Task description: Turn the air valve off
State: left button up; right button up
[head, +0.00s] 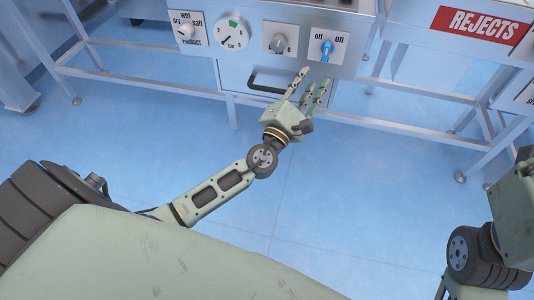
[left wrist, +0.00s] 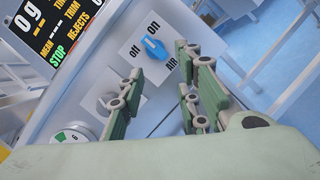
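The air valve is a blue knob (head: 327,48) on a white plate marked "off" at left and "on" at right, on the front of the machine. It also shows in the left wrist view (left wrist: 155,47), above the word AIR. I cannot tell for sure which mark the knob points to. My left gripper (head: 316,77) is open and empty, just below and in front of the knob, apart from it. In the left wrist view the knob shows beyond the gap between the spread fingers (left wrist: 160,66). My right gripper is out of view; only part of the right arm shows.
Left of the valve are a grey knob (head: 279,44), a round gauge (head: 232,35) and a product selector (head: 186,30). A black handle (head: 266,84) sits below them. A red REJECTS sign (head: 482,25) is at right. Frame rails run below; the blue floor (head: 330,190) is clear.

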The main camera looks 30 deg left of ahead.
pick_arm(q)
jog(key=s+a+f+n+g+p, duration=0.2)
jog(key=s+f+n+g+p, duration=0.1)
jog(key=f+n, duration=0.3)
jog(key=s+a+f+n+g+y+p, duration=0.1)
jog(key=s+f+n+g+p, duration=0.2)
jog(key=f+n+p, duration=0.3)
jog(key=s+a+f+n+g+p, duration=0.2)
jog(key=s+f+n+g+p, duration=0.2)
jog(key=f+n, duration=0.3)
notch_tip(320, 180, down, 4)
jog(key=shift+s+a+y+p, duration=0.3)
jog(key=shift+s+p, duration=0.2)
jog(key=shift+p, duration=0.2)
